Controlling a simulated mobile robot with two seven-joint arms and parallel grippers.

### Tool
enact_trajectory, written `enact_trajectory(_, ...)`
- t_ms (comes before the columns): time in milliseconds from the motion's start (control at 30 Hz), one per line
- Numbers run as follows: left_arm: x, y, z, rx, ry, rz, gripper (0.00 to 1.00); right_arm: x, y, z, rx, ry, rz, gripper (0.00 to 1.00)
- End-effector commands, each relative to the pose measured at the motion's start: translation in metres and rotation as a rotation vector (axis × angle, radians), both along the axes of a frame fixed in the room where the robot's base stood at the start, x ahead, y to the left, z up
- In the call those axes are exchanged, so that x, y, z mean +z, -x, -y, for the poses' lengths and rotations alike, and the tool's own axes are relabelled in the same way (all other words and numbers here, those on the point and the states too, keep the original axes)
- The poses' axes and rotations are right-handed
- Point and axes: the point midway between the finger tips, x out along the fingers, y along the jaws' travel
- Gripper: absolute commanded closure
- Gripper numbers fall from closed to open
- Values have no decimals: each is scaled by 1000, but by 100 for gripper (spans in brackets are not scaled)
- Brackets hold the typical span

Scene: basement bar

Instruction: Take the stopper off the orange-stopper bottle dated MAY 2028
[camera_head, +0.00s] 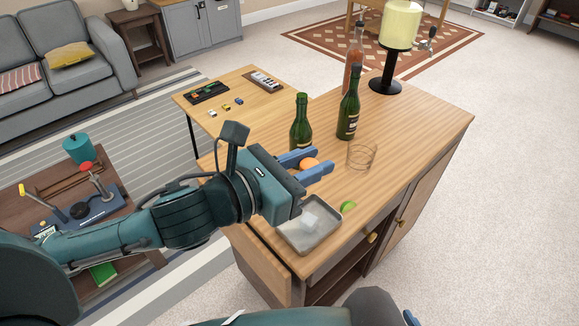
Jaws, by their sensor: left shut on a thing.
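My left gripper (316,161) reaches over the wooden bar cabinet and is shut on a round orange thing (309,164) between its blue fingers. I cannot tell from its shape whether it is a stopper. No bottle shows directly under it. A green bottle (300,126) stands just behind the fingers. A second green bottle (347,116) stands further right, and a clear pinkish bottle (353,60) stands behind that one. No date can be read on any label. My right gripper does not show; only parts of my body are at the bottom edge.
The cabinet top (420,120) is bare at the right. A drinking glass (361,155), a lime (348,206) and a grey tray (293,238) with clear cubes lie near the gripper. A low table (250,82) adjoins behind.

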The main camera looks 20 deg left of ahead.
Motion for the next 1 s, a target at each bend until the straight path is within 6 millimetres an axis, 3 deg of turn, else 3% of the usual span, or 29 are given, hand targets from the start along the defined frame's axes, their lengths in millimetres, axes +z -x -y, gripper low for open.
enact_trajectory(267,1,-4,10,-65,-5,1,100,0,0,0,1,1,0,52)
enact_trajectory(700,-31,-32,36,-340,-5,3,100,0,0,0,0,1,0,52)
enact_trajectory(1000,-42,-38,47,-427,-2,1,100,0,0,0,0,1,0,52)
